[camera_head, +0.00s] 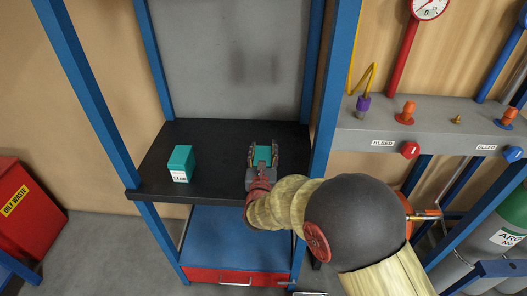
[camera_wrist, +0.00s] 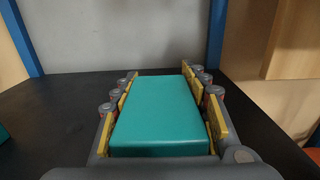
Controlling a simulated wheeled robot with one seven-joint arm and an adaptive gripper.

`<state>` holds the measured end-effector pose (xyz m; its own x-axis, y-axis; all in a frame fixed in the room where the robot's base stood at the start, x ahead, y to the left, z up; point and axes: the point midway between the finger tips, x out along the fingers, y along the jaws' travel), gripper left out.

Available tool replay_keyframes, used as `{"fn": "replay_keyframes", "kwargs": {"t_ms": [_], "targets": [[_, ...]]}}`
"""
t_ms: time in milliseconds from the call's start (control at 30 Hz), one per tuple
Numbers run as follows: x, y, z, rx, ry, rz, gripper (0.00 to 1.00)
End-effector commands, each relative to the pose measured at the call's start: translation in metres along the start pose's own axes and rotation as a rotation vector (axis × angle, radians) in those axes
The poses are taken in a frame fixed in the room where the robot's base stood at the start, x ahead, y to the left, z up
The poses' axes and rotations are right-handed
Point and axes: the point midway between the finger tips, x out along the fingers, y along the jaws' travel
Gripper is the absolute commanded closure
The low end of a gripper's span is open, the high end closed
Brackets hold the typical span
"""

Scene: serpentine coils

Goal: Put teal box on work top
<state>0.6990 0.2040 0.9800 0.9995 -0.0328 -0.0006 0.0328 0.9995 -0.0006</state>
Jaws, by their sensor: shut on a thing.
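A teal box (camera_wrist: 160,113) is held between the two fingers of my gripper (camera_wrist: 163,118), which is shut on its sides. In the head view the gripper (camera_head: 263,158) is over the right part of the black work top (camera_head: 215,143), with the held box (camera_head: 263,154) between its fingers. I cannot tell whether the held box touches the surface.
Blue posts (camera_head: 158,60) frame the work top, with a grey panel (camera_head: 232,55) behind. A grey manifold (camera_head: 440,120) with valves and hoses stands to the right. A red waste bin (camera_head: 25,215) is at the left. The work top's middle is clear.

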Motion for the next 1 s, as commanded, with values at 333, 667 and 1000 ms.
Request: {"fn": "replay_keyframes", "kwargs": {"t_ms": [333,667,1000], "targets": [[0.0001,0.0001,-0.0017,0.001,-0.002,0.000,0.89],[-0.0001,-0.0001,-0.0011,0.000,0.000,0.000,0.38],[-0.0001,-0.0001,0.0000,0.000,0.000,0.000,0.38]]}}
